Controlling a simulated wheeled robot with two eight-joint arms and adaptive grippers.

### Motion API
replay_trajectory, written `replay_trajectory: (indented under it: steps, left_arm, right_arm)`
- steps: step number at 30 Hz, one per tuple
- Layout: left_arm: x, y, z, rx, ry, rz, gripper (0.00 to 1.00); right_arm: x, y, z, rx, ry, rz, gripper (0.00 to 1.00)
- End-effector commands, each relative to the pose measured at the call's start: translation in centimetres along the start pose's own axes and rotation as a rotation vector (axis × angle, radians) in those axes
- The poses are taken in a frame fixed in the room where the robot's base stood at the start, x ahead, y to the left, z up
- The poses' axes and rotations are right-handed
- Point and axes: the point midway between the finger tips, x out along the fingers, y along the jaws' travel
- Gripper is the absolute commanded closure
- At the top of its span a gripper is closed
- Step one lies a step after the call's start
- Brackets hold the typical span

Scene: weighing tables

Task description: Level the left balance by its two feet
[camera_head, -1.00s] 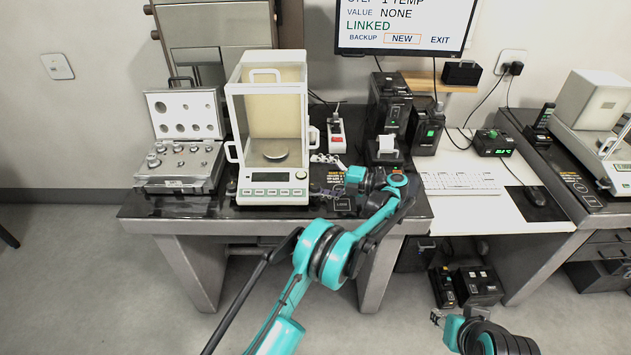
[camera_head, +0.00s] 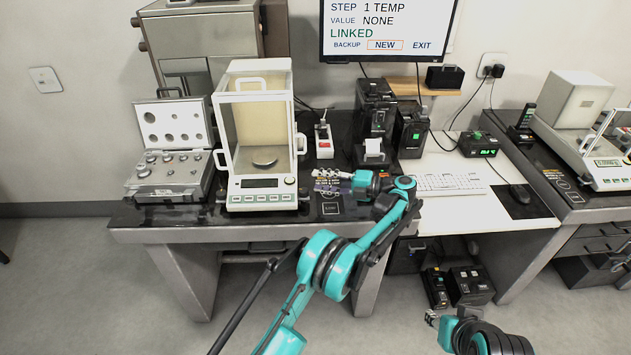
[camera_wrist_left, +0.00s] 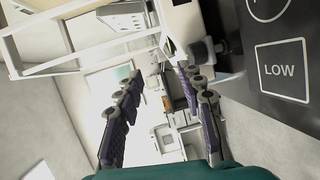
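The left balance (camera_head: 262,150) is a white box with clear walls, a round pan and a front panel with a dark display (camera_head: 259,183). It stands on the dark top of the left table. My left gripper (camera_head: 328,182) is just right of its front right corner, pointing left. In the left wrist view its two purple-grey fingers are spread, with nothing held between them (camera_wrist_left: 160,100). A dark round knob (camera_wrist_left: 203,50), apparently a foot, shows beside the right finger under the white body. My right gripper (camera_head: 431,318) is low, away from the tables.
A power strip (camera_head: 323,140) and a small printer (camera_head: 374,152) stand behind my left gripper. A second balance (camera_head: 600,150) is far right.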

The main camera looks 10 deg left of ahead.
Motion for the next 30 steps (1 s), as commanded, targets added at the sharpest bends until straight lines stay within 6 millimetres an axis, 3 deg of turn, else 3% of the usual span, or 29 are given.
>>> replay_trajectory:
  steps: [18, 30]
  left_arm:
    - [-4.3, -0.9, 0.5, 0.000, -0.001, -0.002, 0.62]
    - [-4.8, -0.9, 0.5, 0.000, 0.000, -0.002, 0.62]
  right_arm:
    - [0.1, 0.0, 0.1, 0.000, 0.000, 0.000, 0.62]
    - [0.1, 0.0, 0.1, 0.000, 0.000, 0.000, 0.62]
